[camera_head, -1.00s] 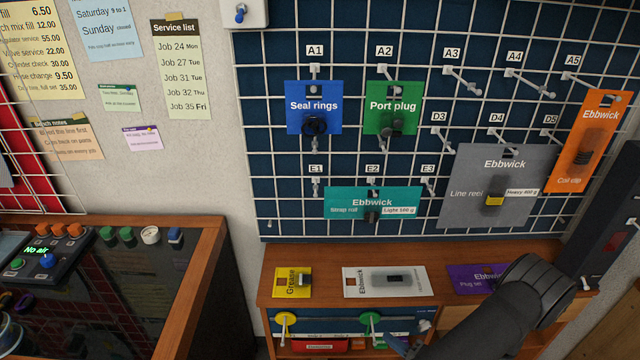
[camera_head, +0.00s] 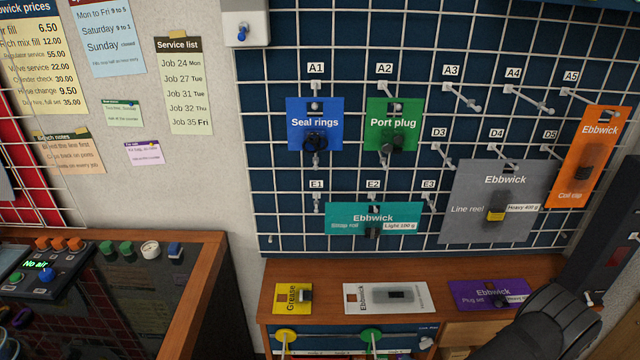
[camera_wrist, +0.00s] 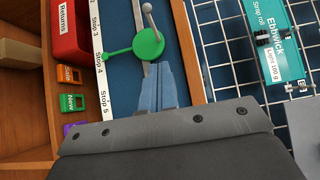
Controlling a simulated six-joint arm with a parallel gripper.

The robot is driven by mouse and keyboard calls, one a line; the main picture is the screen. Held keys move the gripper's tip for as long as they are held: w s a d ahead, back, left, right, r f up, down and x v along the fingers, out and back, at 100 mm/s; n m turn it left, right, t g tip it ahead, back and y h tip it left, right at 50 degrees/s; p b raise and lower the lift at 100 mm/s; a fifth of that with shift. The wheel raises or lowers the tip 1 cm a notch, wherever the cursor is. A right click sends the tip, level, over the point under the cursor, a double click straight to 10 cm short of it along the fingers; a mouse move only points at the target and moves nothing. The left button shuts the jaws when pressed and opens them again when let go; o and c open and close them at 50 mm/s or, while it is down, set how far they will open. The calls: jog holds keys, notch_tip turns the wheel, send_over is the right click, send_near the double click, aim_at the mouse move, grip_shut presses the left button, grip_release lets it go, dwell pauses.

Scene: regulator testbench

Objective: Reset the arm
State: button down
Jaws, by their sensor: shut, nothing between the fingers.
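My arm (camera_head: 555,325) reaches in from the lower right of the head view, in front of the shelf. My gripper (camera_wrist: 160,72) shows in the wrist view with its blue fingers together and nothing between them. In the head view the gripper fingers are out of frame below.
The pegboard behind holds blue (camera_head: 315,110), green (camera_head: 380,135), teal (camera_head: 350,215), grey (camera_head: 480,220) and orange (camera_head: 592,130) packs. Grease (camera_head: 285,298), white (camera_head: 360,305) and purple (camera_head: 480,292) packs lie on the wooden shelf (camera_head: 325,275). A red Returns bin (camera_wrist: 68,35) is near the gripper.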

jog(key=v, duration=0.8)
jog(key=s+a+x, duration=0.2)
jog(key=x, duration=1.1)
jog(key=d, duration=1.3)
jog(key=v, duration=1)
jog(key=shift+r, duration=0.2)
